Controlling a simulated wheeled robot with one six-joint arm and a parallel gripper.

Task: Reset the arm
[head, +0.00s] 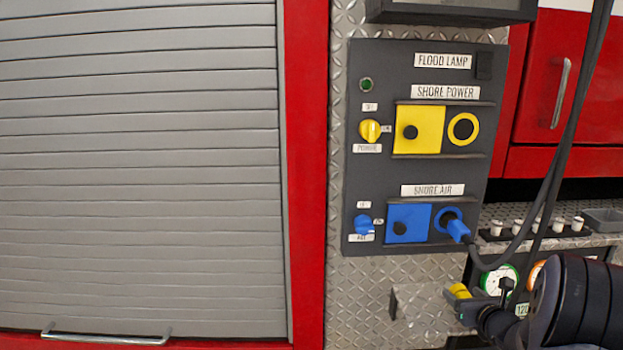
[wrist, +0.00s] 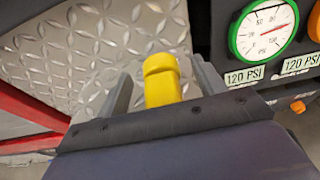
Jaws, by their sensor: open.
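My gripper (head: 466,300) is at the lower right of the head view, below the shore panel and in front of the diamond plate. In the wrist view its two grey fingers (wrist: 164,78) stand apart, with a yellow plug-like piece (wrist: 163,80) between them. The yellow piece also shows at the gripper's tip in the head view (head: 459,290). I cannot tell whether the fingers touch it or what bears it. A blue plug (head: 458,230) with a dark cable sits at the round blue SHORE AIR socket (head: 446,217). The round yellow SHORE POWER socket (head: 463,128) looks empty.
Dark cables (head: 545,190) hang at the right, close to my arm. Gauges (wrist: 263,32) stand behind and right of the gripper. The dark panel (head: 375,60) carries yellow and blue knobs. A grey roller shutter (head: 140,170) fills the left, with clear space before it.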

